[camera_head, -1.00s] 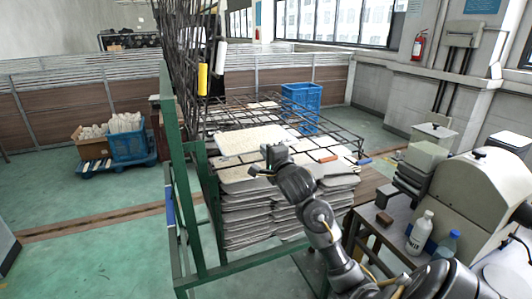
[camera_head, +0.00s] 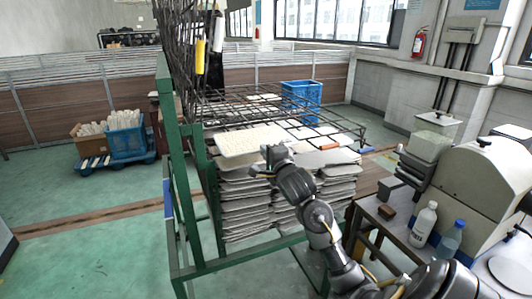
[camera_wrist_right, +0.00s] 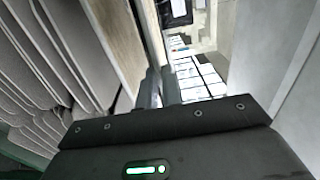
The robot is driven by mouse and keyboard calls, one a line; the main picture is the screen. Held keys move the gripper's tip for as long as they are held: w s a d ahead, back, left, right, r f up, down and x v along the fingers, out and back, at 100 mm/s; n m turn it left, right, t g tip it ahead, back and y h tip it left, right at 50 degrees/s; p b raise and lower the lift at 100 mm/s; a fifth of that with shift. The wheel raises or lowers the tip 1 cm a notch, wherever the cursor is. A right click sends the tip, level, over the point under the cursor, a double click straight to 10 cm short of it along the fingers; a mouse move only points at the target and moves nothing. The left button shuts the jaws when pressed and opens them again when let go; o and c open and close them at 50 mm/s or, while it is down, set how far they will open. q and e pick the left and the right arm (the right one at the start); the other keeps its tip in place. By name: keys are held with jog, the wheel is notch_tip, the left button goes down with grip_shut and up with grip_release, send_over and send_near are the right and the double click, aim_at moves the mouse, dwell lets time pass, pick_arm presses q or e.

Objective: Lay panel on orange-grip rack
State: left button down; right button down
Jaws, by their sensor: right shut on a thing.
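A pale speckled panel (camera_head: 250,139) is in the jaws of my right gripper (camera_head: 271,157) at its near edge in the head view. It lies over the left part of the lower wire rack with the orange grip (camera_head: 330,146); I cannot tell whether it touches the wires. The right gripper's fingers (camera_wrist_right: 158,88) also show in the right wrist view, where the panel is hard to make out. Raised wire racks have a yellow grip (camera_head: 200,57) and a white grip (camera_head: 218,34). My left gripper is not in view.
A stack of grey panels (camera_head: 245,210) sits below the rack inside a green frame (camera_head: 183,170). A table (camera_head: 395,228) at the right carries a machine (camera_head: 485,170) and bottles (camera_head: 424,223). A blue crate (camera_head: 301,100) stands behind.

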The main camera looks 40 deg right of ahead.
jog(key=shift+f, duration=0.25)
dwell(0.4)
dwell(0.3)
jog(key=c, duration=1.5)
grip_release()
jog(key=shift+f, duration=0.45)
jog(key=p+v, duration=0.4)
jog(key=v, duration=0.3)
dwell(0.3)
dwell(0.4)
